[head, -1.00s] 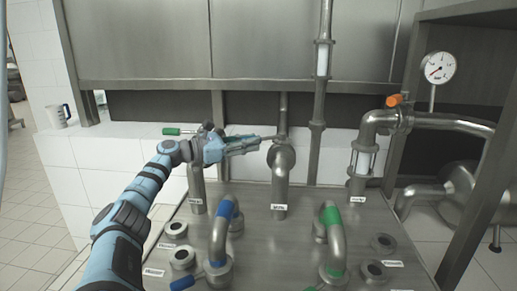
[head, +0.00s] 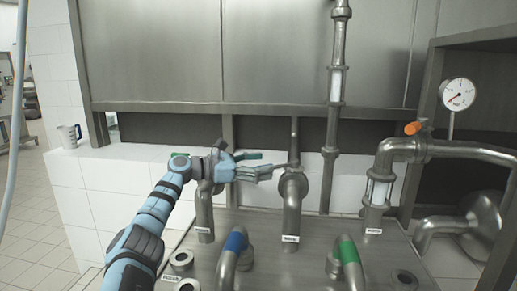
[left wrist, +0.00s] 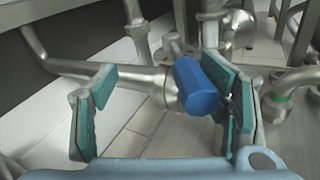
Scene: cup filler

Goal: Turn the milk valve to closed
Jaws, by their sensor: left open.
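The middle upright pipe (head: 292,215) has a small label at its foot, too small to read surely. My left gripper (head: 256,165) is open at the left of this pipe's upper end, fingers pointing right. In the left wrist view, a blue valve handle (left wrist: 197,88) sits between the open fingers of my left gripper (left wrist: 165,110). The handle is much nearer the right-hand finger; I cannot tell whether it touches. In the head view the handle is hidden behind the gripper. My right gripper is not in view.
A left pipe (head: 204,215) stands just beneath the left gripper. Bent pipes with a blue band (head: 236,242) and a green band (head: 348,250) rise in front. At the right are an orange handle (head: 414,128) and a gauge (head: 458,94). A jug (head: 69,136) stands on the ledge.

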